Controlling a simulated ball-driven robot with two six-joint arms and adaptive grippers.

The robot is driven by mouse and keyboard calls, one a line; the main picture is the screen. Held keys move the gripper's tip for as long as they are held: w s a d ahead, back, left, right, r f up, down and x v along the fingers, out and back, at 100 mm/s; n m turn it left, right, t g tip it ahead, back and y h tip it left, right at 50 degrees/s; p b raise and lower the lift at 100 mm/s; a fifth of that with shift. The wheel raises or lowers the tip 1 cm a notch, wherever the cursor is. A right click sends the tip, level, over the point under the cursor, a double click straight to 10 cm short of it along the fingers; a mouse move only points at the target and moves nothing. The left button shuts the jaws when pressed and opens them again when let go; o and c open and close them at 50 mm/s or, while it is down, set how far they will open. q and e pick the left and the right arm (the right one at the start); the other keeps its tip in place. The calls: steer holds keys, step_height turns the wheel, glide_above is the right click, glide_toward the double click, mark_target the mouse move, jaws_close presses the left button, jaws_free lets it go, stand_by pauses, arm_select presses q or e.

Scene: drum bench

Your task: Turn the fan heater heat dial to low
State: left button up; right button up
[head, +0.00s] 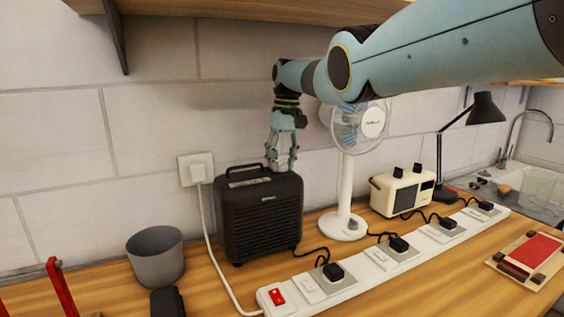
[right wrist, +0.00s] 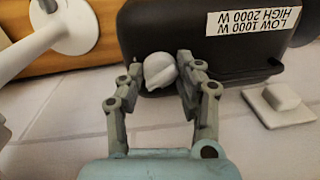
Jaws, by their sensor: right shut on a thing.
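The black fan heater (head: 261,215) stands upright on the bench against the wall. Its top shows in the right wrist view (right wrist: 200,45), with a label (right wrist: 257,20) reading LOW 1000 W and HIGH 2000 W. The pale round heat dial (right wrist: 160,71) sits at one end of the heater's top. My right gripper (head: 281,168) points down over the right end of the heater. In the right wrist view its fingers (right wrist: 158,82) are shut on the dial, one on each side. The dial's setting marks cannot be read. My left gripper is not in view.
A white desk fan (head: 345,190) stands close right of the heater. A white power strip (head: 375,262) with several plugs runs along the front. A grey pot (head: 156,257) is at left, a cream radio (head: 402,192) and black lamp (head: 484,108) at right. A wall plug (head: 197,172) is behind.

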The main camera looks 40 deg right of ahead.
mark_target(284, 164)
steer(key=shift+r, duration=0.1)
steer(key=o, duration=1.1)
steer(key=shift+o, duration=0.2)
steer(key=r, duration=0.7)
steer(key=shift+s+d+r, duration=0.1)
steer(key=shift+d+r, duration=0.1)
steer(key=shift+d, duration=0.1)
